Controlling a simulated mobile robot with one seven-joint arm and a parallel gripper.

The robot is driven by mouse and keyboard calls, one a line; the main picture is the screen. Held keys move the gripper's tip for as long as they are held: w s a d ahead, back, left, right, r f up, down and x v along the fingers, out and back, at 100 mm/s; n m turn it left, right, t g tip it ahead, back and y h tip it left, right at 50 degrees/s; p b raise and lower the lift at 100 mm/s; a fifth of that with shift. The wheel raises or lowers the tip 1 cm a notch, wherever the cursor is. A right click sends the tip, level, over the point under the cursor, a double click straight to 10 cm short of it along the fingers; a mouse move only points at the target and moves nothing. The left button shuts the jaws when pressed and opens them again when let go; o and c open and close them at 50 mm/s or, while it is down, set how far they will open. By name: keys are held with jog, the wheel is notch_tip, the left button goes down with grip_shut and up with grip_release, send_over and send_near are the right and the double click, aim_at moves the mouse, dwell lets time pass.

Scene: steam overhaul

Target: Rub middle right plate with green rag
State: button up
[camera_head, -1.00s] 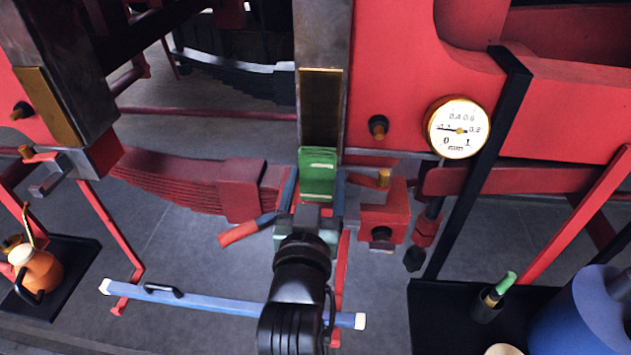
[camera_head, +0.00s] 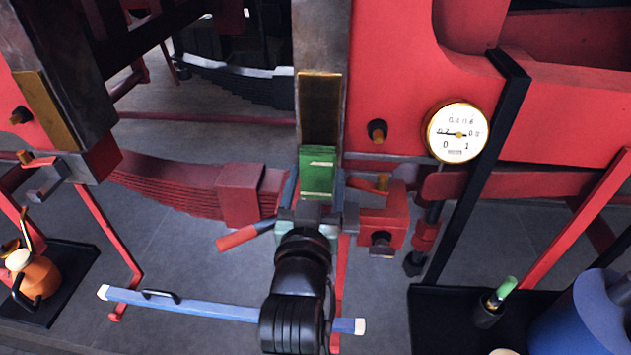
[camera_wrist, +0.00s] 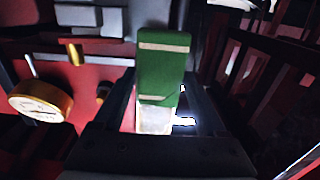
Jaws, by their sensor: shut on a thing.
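The green rag (camera_head: 318,172) is a folded cloth with pale stripes, held upright in my gripper (camera_head: 315,192). My gripper is shut on it, with one finger on each side. A brass-coloured plate (camera_head: 320,108) is on the dark central upright, directly above the rag in the head view. The rag's top edge overlaps the plate's lower end there; I cannot tell whether they touch. In the wrist view the rag (camera_wrist: 164,75) stands in the middle, and the plate's face cannot be made out. Another brass plate (camera_head: 48,107) is on the left upright.
A dial gauge (camera_head: 457,132) on the red frame and a red block (camera_head: 383,220) are right of my gripper. A red leaf spring (camera_head: 175,185) lies left. A blue bar (camera_head: 205,307) is below. Black trays with an orange oil can (camera_head: 38,277) and a blue cylinder (camera_head: 585,315) flank the floor.

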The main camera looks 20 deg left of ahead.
jog(key=shift+w, duration=0.15)
jog(key=shift+r, duration=0.1)
jog(key=shift+r+p, duration=1.7)
jog(key=shift+r, duration=0.3)
jog(key=shift+r+p, duration=4.65)
jog(key=shift+r, duration=1.25)
jog(key=shift+f+b, duration=6.6)
jog(key=shift+f, duration=1.4)
jog(key=shift+p+v, duration=0.55)
jog(key=shift+v, duration=2.4)
jog(key=shift+r, duration=0.1)
